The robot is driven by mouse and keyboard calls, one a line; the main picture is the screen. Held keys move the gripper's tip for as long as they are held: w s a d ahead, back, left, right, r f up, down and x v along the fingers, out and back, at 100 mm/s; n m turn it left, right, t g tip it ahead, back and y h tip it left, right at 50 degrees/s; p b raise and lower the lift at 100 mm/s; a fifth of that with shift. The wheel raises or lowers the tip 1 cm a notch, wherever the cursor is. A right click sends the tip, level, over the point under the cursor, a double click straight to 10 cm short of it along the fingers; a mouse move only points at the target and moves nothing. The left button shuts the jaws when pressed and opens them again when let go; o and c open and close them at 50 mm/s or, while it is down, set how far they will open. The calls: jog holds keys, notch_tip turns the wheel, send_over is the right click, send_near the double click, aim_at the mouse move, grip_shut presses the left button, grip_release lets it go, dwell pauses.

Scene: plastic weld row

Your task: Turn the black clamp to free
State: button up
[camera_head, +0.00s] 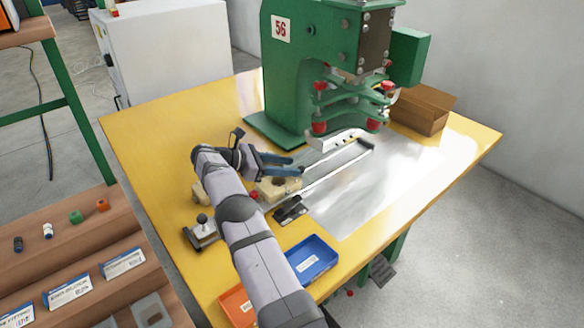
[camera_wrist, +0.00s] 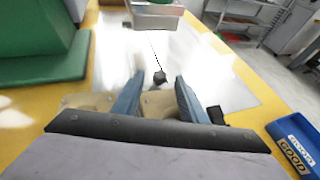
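A black clamp (camera_head: 290,209) sits on the yellow table just in front of a beige block (camera_head: 272,189). What is probably the same clamp shows as a dark shape in the wrist view (camera_wrist: 216,115), right of my fingers. My gripper (camera_head: 296,163) is low over the work area, its blue fingers pointing right in the head view. In the wrist view my gripper (camera_wrist: 158,92) has its fingers apart, with a small dark knob (camera_wrist: 160,77) visible beyond the gap. I see nothing held. I cannot tell the clamp's turn position.
The green press (camera_head: 300,80) stands behind, its white lower tool (camera_head: 334,140) near my fingers. A second fixture with a black knob (camera_head: 202,228) is at left. A blue tray (camera_head: 312,258) and an orange tray (camera_head: 238,307) lie at the front. A cardboard box (camera_head: 422,110) stands right.

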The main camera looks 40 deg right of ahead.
jog(key=shift+v, duration=2.55)
jog(key=shift+r, duration=0.1)
notch_tip(320, 180, up, 14)
jog(key=s+n+h+p, duration=0.1)
jog(key=s+n+p, duration=0.15)
jog(key=p, duration=0.35)
jog(key=s+f+n+t, duration=0.1)
jog(key=f, duration=0.2)
jog(key=s+f+n+t, duration=0.1)
jog(key=f, duration=0.3)
jog(key=s+f+n+t, duration=0.1)
jog(key=f, duration=0.3)
jog(key=shift+s+d+n+h+p, duration=0.2)
jog(key=shift+n+h+p, duration=0.1)
jog(key=shift+h, duration=0.1)
jog(key=w+f+t, duration=0.1)
jog(key=w+a+f+m+t+y, duration=0.1)
jog(key=f, duration=0.1)
jog(key=shift+w+f+m, duration=0.15)
jog(key=shift+m, duration=0.1)
jog(key=shift+p+x, duration=0.6)
jog(key=shift+x, duration=3.05)
